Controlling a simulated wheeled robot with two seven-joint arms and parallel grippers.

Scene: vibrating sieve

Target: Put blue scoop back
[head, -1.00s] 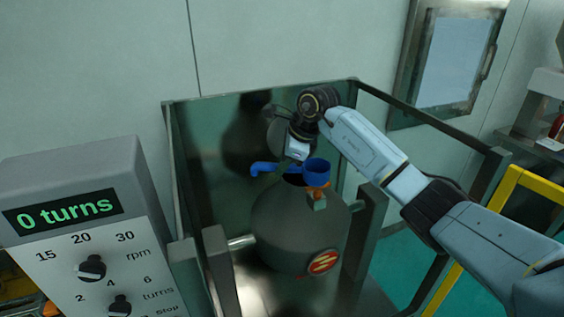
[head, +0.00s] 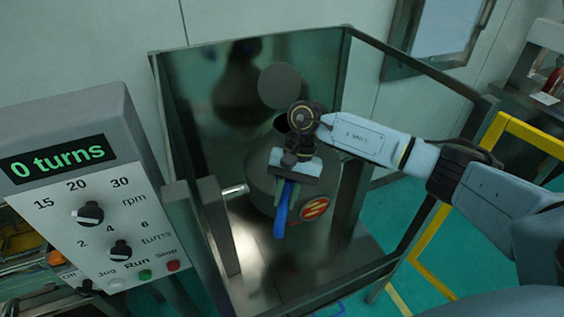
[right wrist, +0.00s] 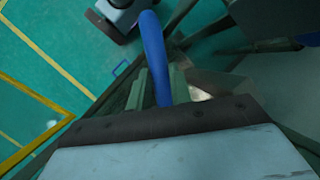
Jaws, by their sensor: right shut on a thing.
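The blue scoop (head: 281,212) hangs steeply down from my right gripper (head: 290,183), in front of the grey vessel in the head view. My right gripper is shut on it. In the right wrist view, the scoop's curved blue handle (right wrist: 154,55) runs up from between the green fingers of my right gripper (right wrist: 160,88). I cannot make out the scoop's bowl clearly. The grey vessel (head: 260,185), with a red and yellow badge, stands behind and below the gripper, partly hidden by it. My left gripper does not show in the head view.
A dark-framed guard (head: 170,110) surrounds the vessel. The control box (head: 85,180) at left reads "0 turns". A yellow rail (head: 520,130) stands at right, over green floor (head: 450,225). A pale, dark-edged block (right wrist: 118,14) in the right wrist view is unclear.

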